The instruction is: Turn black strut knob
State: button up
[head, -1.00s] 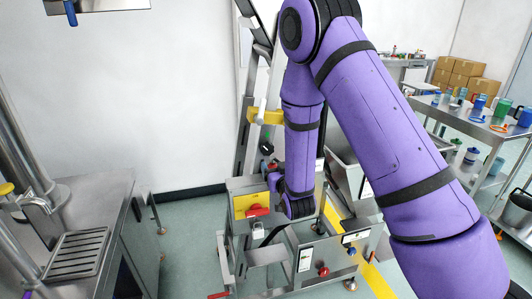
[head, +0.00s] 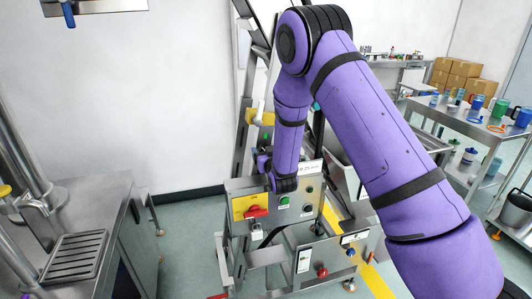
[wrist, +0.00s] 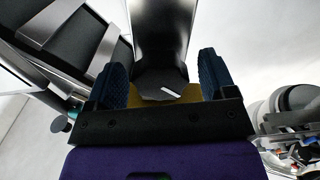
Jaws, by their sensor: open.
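The black strut knob (wrist: 152,91) shows in the wrist view as a dark rounded piece with a white mark, in front of a yellow plate (wrist: 188,95) and at the base of a grey strut (wrist: 160,40). My gripper (wrist: 162,82) is open, with one blue finger on each side of the knob. Gaps show between knob and fingers; whether the fingers reach its depth is unclear. In the head view my gripper (head: 263,162) is small beside the strut, below a yellow bracket (head: 262,118). The knob cannot be made out there, with my gripper and arm in the way.
A steel control box with a red switch (head: 256,211) on a yellow plate and a green button (head: 284,200) stands just below my wrist. A steel sink counter (head: 85,205) is at the left. A table with cups (head: 470,118) is at the right. Floor between counter and machine is clear.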

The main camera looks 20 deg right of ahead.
jog(key=c, duration=0.9)
jog(key=m, duration=0.9)
jog(key=shift+m, duration=0.4)
jog(key=o, duration=0.9)
